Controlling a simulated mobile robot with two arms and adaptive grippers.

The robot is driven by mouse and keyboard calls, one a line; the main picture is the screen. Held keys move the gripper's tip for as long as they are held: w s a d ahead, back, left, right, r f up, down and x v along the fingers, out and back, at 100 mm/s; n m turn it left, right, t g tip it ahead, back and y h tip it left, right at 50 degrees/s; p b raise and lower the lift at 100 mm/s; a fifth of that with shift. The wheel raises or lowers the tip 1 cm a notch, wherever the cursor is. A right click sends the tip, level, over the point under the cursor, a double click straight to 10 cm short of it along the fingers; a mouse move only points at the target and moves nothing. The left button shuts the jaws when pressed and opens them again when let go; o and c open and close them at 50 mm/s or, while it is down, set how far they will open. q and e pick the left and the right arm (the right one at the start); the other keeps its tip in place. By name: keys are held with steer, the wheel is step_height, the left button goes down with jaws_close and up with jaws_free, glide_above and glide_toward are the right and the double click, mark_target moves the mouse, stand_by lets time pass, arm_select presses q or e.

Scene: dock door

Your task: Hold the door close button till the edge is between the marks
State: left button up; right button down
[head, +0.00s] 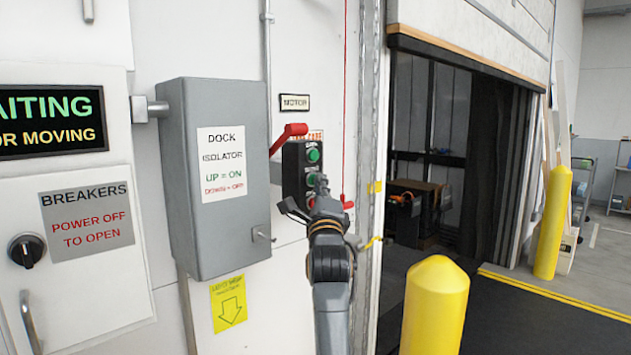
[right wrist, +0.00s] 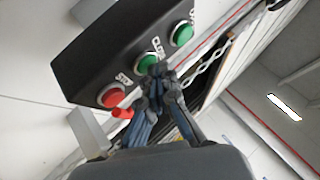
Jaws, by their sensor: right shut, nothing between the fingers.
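The black control box (head: 296,172) hangs on the wall beside the door frame. In the right wrist view it has a green top button (right wrist: 182,34), a green middle button (right wrist: 149,63) whose label is partly covered, and a red stop button (right wrist: 112,97). My right gripper (head: 314,200) is shut and empty in front of the box; its fingertips (right wrist: 158,82) overlap the middle button's lower edge. I cannot tell whether they touch or press it. The dock door (head: 475,25) is partly lowered, its dark bottom edge (head: 465,58) high in the opening. My left gripper is out of view.
A red lever (head: 289,137) sticks out from the grey isolator box (head: 215,240), left of the control box. Yellow bollards (head: 435,305) and (head: 552,222) flank the opening. A yellow patch (head: 375,187) is on the door frame. The sign (head: 52,122) reads "...AITING" and "...OR MOVING".

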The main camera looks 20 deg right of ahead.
steer(key=shift+s, duration=0.1)
steer(key=shift+s+d, duration=0.25)
steer(key=shift+s, duration=0.45)
steer(key=s, duration=0.1)
steer(key=s+d, duration=0.1)
steer(key=s, duration=0.2)
steer(key=shift+s+d+p, duration=0.3)
steer(key=shift+s+p, duration=0.05)
steer(key=shift+p, duration=0.05)
steer(key=shift+f, duration=0.1)
